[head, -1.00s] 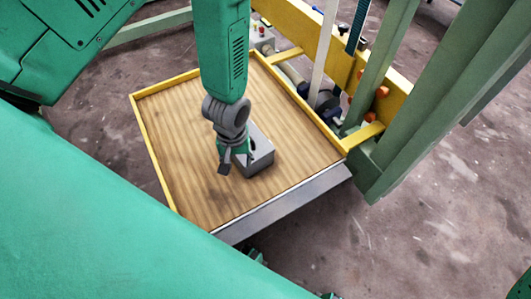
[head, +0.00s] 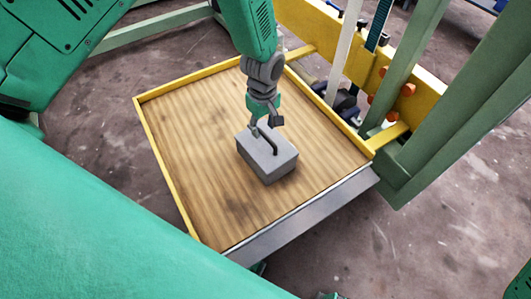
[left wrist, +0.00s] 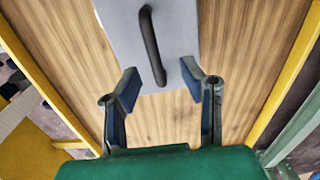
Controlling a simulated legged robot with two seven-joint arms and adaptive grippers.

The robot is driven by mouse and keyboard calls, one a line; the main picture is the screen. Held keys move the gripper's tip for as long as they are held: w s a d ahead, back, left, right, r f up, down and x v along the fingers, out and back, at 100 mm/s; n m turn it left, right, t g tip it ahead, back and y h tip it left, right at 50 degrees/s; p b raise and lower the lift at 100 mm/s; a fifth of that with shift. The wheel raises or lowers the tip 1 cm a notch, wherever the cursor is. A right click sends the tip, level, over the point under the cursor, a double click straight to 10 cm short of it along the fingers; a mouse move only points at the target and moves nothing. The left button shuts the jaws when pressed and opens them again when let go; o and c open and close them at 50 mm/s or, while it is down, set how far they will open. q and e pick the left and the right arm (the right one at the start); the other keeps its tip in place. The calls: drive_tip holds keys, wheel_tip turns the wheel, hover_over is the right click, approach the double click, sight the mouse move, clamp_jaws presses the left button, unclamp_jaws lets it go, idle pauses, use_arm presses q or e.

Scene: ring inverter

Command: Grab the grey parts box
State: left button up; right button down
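The grey parts box (head: 266,160) sits on a wooden tray table (head: 190,150) with a yellow rim. A dark handle (head: 268,139) runs along its top. My left gripper (head: 265,125) is over the far edge of the box in the head view. In the left wrist view the box (left wrist: 183,20) is at the top, with its handle (left wrist: 152,45) reaching down to the gap between the fingertips. The left gripper (left wrist: 160,88) is open there, with a finger on each side and nothing between the pads. My right gripper does not show.
The tray's yellow rim (head: 152,150) bounds the wood on its left side. A yellow beam (head: 345,45) and green posts (head: 430,130) stand behind and right. The wood around the box is bare.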

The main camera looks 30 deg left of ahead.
sight(266, 135)
use_arm(q)
drive_tip(key=f+b, duration=0.2)
drive_tip(key=f, duration=0.1)
drive_tip(key=f+b, duration=0.1)
drive_tip(key=f, duration=0.1)
drive_tip(key=shift+w+d+f, duration=0.2)
drive_tip(key=shift+w+d, duration=0.05)
drive_tip(key=shift+d, duration=0.05)
drive_tip(key=shift+r, duration=0.1)
drive_tip(key=shift+w, duration=0.1)
clamp_jaws()
